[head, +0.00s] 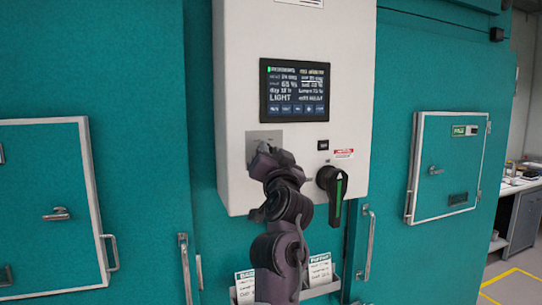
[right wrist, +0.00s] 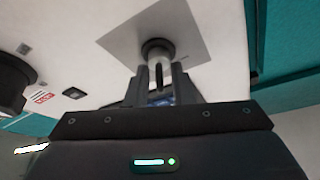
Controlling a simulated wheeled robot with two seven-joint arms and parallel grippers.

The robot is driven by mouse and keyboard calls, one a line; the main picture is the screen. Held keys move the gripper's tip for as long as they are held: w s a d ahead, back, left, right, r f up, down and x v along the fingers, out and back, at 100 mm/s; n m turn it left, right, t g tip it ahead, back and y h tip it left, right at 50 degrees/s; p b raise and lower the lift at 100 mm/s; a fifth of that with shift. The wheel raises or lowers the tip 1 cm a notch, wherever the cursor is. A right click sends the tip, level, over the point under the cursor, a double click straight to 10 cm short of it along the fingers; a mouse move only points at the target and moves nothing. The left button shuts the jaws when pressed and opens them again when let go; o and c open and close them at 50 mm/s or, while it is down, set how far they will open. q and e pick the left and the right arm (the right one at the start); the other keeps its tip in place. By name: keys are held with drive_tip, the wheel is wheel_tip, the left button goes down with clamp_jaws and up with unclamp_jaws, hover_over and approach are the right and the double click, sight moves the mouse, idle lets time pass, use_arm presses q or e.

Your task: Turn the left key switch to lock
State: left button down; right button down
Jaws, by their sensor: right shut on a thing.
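The left key switch sits on a grey square plate (head: 262,138) at the lower left of the white control box (head: 235,80). In the head view my right gripper (head: 262,150) is in front of the plate and hides most of the switch. In the right wrist view the key switch (right wrist: 157,52) stands out from the plate (right wrist: 185,35) as a dark round collar with a light shaft. My right gripper (right wrist: 158,95) is shut on the key there, its fingers on both sides. The key's exact angle is hard to tell. My left gripper is not in view.
A large black rotary handle (head: 332,185) with a green stripe is close to the right of my arm. A lit display (head: 295,90) is above. Paper holders (head: 320,270) hang below the box. Teal chamber doors with metal handles (head: 370,240) flank it.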

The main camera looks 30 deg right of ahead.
drive_tip(key=n, duration=0.1)
drive_tip(key=n+t+y+b, duration=0.1)
drive_tip(key=n, duration=0.1)
drive_tip(key=n+y+b, duration=0.1)
drive_tip(key=shift+f+n, duration=0.25)
drive_tip(key=shift+n, duration=0.05)
drive_tip(key=n+t+y+b, duration=0.1)
drive_tip(key=n+y, duration=0.1)
drive_tip(key=n, duration=0.2)
drive_tip(key=shift+r+b, duration=0.1)
drive_tip(key=shift+b, duration=0.25)
drive_tip(key=n+y, duration=0.2)
drive_tip(key=n, duration=0.1)
drive_tip(key=shift+r+n, duration=0.1)
drive_tip(key=shift+n, duration=0.2)
drive_tip(key=shift+n+y, duration=1.1)
drive_tip(key=shift+n, duration=1)
drive_tip(key=c, duration=1.6)
unclamp_jaws()
drive_tip(key=shift+w, duration=0.25)
drive_tip(key=shift+d, duration=0.1)
